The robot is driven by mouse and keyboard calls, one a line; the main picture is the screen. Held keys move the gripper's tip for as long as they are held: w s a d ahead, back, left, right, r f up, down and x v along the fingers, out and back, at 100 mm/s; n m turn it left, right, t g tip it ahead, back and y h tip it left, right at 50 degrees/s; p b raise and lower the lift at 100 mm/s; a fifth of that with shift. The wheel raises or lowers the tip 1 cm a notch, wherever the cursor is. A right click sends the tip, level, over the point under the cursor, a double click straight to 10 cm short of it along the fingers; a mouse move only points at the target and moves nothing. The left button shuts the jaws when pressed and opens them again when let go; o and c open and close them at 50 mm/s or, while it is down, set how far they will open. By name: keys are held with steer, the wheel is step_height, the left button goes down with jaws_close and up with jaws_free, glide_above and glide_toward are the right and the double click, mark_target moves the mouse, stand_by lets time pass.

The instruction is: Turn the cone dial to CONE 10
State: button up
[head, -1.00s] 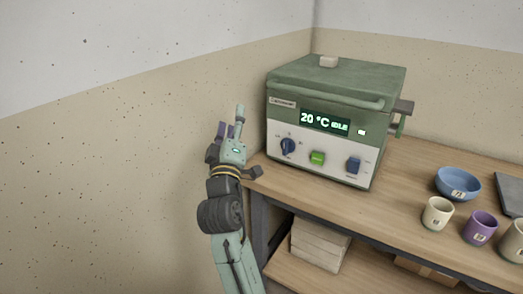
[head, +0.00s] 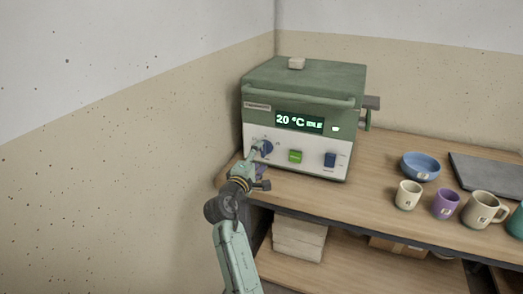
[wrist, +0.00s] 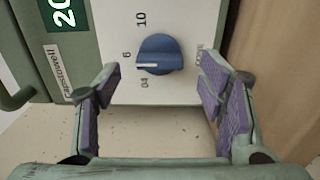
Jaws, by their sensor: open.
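The green and white kiln (head: 318,150) stands on the bench, its display reading 20 °C IDLE. Its blue cone dial (head: 267,146) is at the left of the front panel, partly hidden by my gripper. In the wrist view, the dial (wrist: 160,54) lies ahead, between the lines of the two fingers. Its white mark points left, close to the 6; 04 and 10 are printed to either side of the 6. My gripper (wrist: 163,105) is open and empty, with purple finger pads apart. It also shows in front of the panel in the head view (head: 258,157), apart from the dial.
A green button (head: 295,156) and a blue switch (head: 330,160) sit right of the dial. A blue bowl (head: 420,166), a cream cup (head: 408,195), a purple cup (head: 445,204) and a mug (head: 482,207) stand on the bench at right. The wall is close on the left.

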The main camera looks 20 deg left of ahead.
mark_target(263, 151)
steer(key=shift+w, duration=1.65)
steer(key=c, duration=1.2)
steer(key=shift+o, duration=0.2)
